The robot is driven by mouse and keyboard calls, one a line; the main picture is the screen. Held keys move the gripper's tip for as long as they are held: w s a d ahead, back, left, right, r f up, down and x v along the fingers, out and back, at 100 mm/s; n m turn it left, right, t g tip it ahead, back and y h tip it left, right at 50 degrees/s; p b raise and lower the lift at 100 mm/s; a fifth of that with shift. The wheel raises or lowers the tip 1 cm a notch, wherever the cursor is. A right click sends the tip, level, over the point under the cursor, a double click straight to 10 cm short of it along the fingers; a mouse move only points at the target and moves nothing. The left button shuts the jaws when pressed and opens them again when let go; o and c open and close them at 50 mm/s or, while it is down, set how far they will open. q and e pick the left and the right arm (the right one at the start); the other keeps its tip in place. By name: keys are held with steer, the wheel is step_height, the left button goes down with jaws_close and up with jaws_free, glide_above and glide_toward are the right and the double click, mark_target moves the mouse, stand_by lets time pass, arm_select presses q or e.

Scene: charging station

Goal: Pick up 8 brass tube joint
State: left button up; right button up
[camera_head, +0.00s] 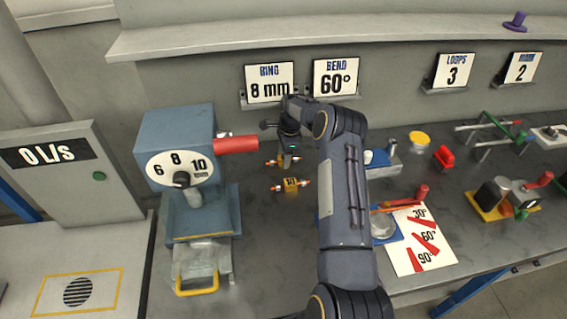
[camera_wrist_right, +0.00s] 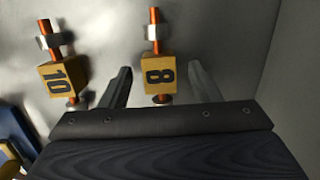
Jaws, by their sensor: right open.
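The 8 brass tube joint (camera_wrist_right: 158,75) is a yellow block marked 8 with an orange rod and silver collar. In the wrist view it lies between the two fingers of my right gripper (camera_wrist_right: 160,68), which is open with a gap on both sides. In the head view my right gripper (camera_head: 288,150) is over this joint (camera_head: 271,162), hiding part of it. The similar 10 joint (camera_wrist_right: 62,75) lies left of the fingers in the wrist view. In the head view it is the nearer joint (camera_head: 291,185). My left gripper is not in view.
The blue machine (camera_head: 180,140) with a 6-8-10 dial and red nozzle (camera_head: 236,144) stands just left of the joints. Signs read RING 8 mm (camera_head: 269,83) and BEND 60° (camera_head: 335,77). Right of my arm are an angle card (camera_head: 410,265), a red clamp (camera_head: 443,157) and a yellow-topped cup (camera_head: 420,140).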

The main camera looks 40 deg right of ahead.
steer(key=shift+r, duration=0.15)
steer(key=c, duration=1.1)
